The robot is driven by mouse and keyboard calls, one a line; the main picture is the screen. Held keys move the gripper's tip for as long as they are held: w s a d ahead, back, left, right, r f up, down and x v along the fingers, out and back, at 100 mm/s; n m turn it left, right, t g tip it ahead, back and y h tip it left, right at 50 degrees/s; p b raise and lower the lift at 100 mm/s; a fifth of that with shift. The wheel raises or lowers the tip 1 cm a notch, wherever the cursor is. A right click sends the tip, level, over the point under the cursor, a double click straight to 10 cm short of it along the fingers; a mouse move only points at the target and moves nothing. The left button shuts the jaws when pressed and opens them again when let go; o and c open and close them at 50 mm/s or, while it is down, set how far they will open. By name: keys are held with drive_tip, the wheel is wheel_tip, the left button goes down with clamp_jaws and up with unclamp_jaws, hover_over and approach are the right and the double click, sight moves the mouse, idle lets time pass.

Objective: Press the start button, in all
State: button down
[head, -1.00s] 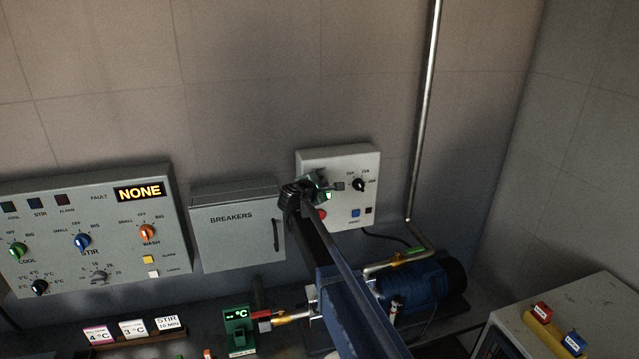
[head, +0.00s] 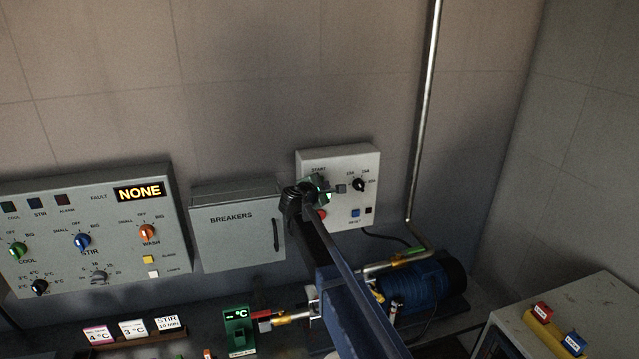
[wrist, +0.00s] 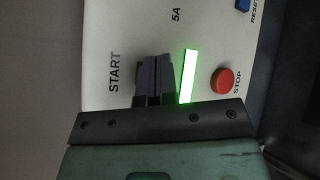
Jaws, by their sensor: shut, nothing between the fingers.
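The grey start/stop panel (head: 342,157) hangs on the wall at the centre of the head view. Its START label (wrist: 115,72) shows in the wrist view, beside my gripper's fingers. My gripper (wrist: 156,62) is shut and empty, with its tips in front of the panel between START and the red STOP button (wrist: 223,80). A bright green lit strip (wrist: 188,76) shows right beside the fingers. I cannot tell whether the tips touch. In the head view my gripper (head: 318,188) also covers that part.
A blue RESET button (head: 355,213) and a black dial (head: 358,185) are on the same panel. The breakers box (head: 236,232) is to its left. A blue motor (head: 420,285) and a metal pipe (head: 424,110) are below and right.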

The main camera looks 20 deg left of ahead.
drive_tip(key=s+d, duration=0.1)
drive_tip(key=s, duration=0.1)
drive_tip(key=s+d, duration=0.2)
idle(0.5)
idle(0.5)
drive_tip(key=s+d+f+m+g+b, duration=0.2)
drive_tip(key=s+d+f+m+g, duration=0.3)
drive_tip(key=s+d, duration=0.6)
drive_tip(key=s+d+f+m+g+y+b, duration=0.1)
drive_tip(key=s+d+f+m+g+b, duration=0.2)
drive_tip(key=s+d+f+m, duration=0.6)
drive_tip(key=s+d+f+m+g+b, duration=0.3)
drive_tip(key=s+d+f+m+g, duration=0.4)
drive_tip(key=d, duration=2)
drive_tip(key=s+m, duration=0.2)
drive_tip(key=s, duration=0.4)
drive_tip(key=shift+f+y, duration=0.15)
drive_tip(key=shift+y, duration=0.25)
